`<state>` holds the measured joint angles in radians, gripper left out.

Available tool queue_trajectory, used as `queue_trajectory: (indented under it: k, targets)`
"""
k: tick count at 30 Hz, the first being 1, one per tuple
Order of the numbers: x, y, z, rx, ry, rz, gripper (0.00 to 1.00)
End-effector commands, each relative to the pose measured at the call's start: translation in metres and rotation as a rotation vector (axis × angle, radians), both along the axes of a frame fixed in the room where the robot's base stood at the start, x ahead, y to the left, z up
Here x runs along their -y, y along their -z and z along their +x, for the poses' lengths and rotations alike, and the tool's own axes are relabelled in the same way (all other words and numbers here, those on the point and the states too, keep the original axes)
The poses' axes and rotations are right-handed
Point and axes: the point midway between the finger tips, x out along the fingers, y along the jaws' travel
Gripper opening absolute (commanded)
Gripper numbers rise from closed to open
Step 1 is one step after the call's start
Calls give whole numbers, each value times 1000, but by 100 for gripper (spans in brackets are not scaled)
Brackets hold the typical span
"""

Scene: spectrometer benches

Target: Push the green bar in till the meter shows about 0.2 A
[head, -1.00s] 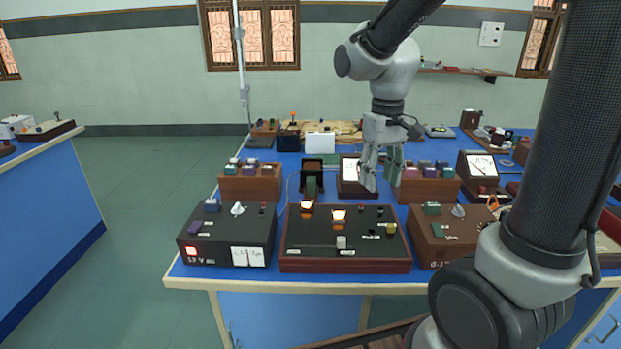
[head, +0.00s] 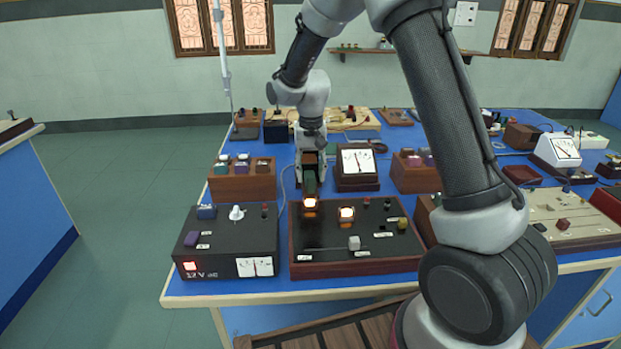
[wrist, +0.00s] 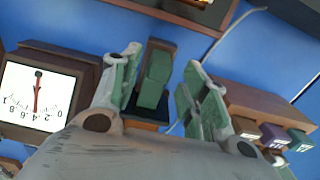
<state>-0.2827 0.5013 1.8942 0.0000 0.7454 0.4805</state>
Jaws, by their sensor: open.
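The green bar (head: 310,182) sits in a dark wooden frame (head: 310,157) behind the front black panel. It also shows in the wrist view (wrist: 155,78), sticking out of the frame. My gripper (head: 311,168) is over the bar from behind. In the wrist view its open green-padded fingers (wrist: 162,62) stand on either side of the bar, with a gap on both sides. The white-faced meter (head: 358,160) stands just right of the frame. In the wrist view the meter (wrist: 36,95) appears turned over, its red needle around the middle of the scale, roughly 0.4 to 0.5.
Two lamps glow on the black panel (head: 380,235) in front. A supply box (head: 225,250) reading 12 V stands left of it. Wooden terminal blocks (head: 243,186) flank the frame and meter closely. A thin wire lies on the blue bench near the frame.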

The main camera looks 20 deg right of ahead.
Motion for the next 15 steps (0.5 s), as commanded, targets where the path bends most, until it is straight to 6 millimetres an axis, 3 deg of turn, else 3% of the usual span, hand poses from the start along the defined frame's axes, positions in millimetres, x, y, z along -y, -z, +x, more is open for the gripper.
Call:
queue_trajectory:
  k: [6, 15]
  targets:
    - [0, 24, -1, -2, -1, -1, 45]
    - [0, 27, 0, 0, -1, 0, 45]
